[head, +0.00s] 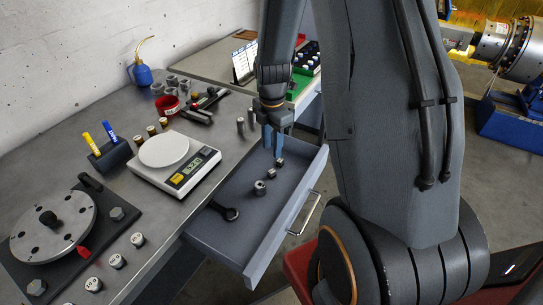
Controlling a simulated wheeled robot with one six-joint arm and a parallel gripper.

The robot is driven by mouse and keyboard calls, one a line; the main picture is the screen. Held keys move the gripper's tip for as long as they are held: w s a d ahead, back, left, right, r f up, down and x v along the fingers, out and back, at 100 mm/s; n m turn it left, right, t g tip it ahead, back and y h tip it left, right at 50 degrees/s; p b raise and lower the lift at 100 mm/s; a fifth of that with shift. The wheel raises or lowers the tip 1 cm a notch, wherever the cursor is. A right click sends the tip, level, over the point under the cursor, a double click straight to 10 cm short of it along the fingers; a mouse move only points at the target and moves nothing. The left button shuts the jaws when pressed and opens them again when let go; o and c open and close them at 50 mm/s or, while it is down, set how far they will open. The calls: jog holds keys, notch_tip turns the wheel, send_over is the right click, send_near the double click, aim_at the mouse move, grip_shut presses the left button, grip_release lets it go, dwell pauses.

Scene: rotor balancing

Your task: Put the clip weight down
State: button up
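My gripper (278,157) points down over the open grey drawer (222,252), near its back right part. A small dark metal piece (280,163) shows right at the fingertips, and it may be the clip weight. I cannot tell whether the fingers hold it or whether it rests on the drawer floor. Two more small metal pieces lie in the drawer, a smaller one (272,174) and a larger ring-like one (260,188). The finger gap is too small in view to judge.
A dark wrench (228,211) lies in the drawer. On the bench stand a white scale (172,165), a round rotor plate (52,228), several weights, a pen block (110,155), a red cup (167,106) and a blue oil can (142,75). The drawer handle (305,214) juts out.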

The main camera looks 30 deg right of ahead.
jog(key=s+a+r+m, duration=0.5)
jog(key=s+m, duration=0.2)
jog(key=m, duration=0.3)
jog(key=s+a+r+m+t, duration=0.1)
jog(key=s+a+r+m, duration=0.4)
jog(key=m, duration=0.5)
jog(key=shift+s+a+r, duration=0.25)
jog(key=shift+s+r, duration=0.3)
jog(key=shift+s, duration=0.5)
